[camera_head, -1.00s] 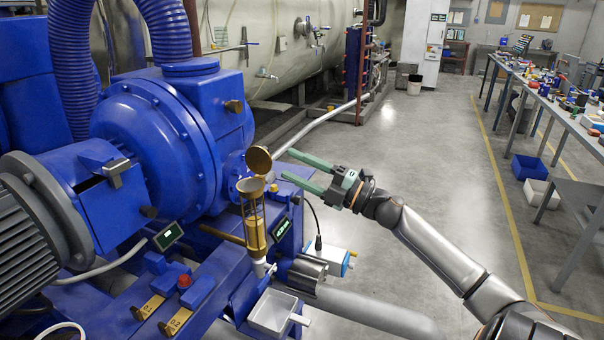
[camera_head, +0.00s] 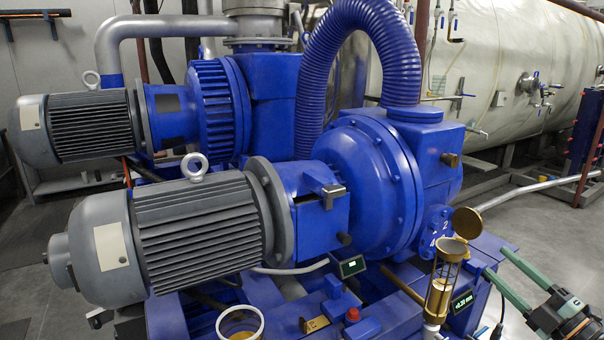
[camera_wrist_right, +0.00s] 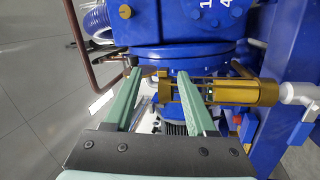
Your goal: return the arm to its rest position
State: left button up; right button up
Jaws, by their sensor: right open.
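My right gripper (camera_head: 495,260) is at the lower right of the head view, its two green fingers apart and nothing between them. Only the gripper end of that arm shows. The fingertips are beside a brass sight-glass cup (camera_head: 444,282) whose round brass lid (camera_head: 466,223) stands open above it. In the right wrist view my open fingers (camera_wrist_right: 159,72) point at the blue machine, and the brass cup (camera_wrist_right: 232,92) lies just right of the right finger. I cannot tell whether that finger touches it. My left gripper is in neither view.
A blue pump (camera_head: 350,185) with a grey ribbed motor (camera_head: 200,230) fills the middle. A second motor (camera_head: 95,125) stands behind at left. A small display (camera_head: 463,302) sits near the cup. A white tank (camera_head: 500,75) is at the back. Some bare floor (camera_head: 555,220) shows at right.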

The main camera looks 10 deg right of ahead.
jog(key=s+a+f+m+g+h, duration=0.1)
jog(key=s+a+f+m+h, duration=0.2)
jog(key=f, duration=0.5)
jog(key=s+a+f+m+g, duration=0.2)
jog(key=a+f+m, duration=0.15)
jog(key=f, duration=0.45)
jog(key=s+a+f+m+g+h, duration=0.1)
jog(key=s+a+f+m+h, duration=0.1)
jog(key=f+m, duration=0.45)
jog(key=s+a+f+m+g, duration=0.2)
jog(key=s+a+f+g, duration=0.1)
jog(key=s+a+f, duration=0.4)
jog(key=s+a+f+m+g+y, duration=0.1)
jog(key=s+a+f+m+g, duration=0.1)
jog(key=s+a+f, duration=0.5)
jog(key=a+g, duration=0.1)
jog(key=a, duration=0.3)
jog(key=shift+s+a+f+g, duration=0.15)
jog(key=shift+f+g, duration=0.15)
jog(key=shift+c, duration=0.5)
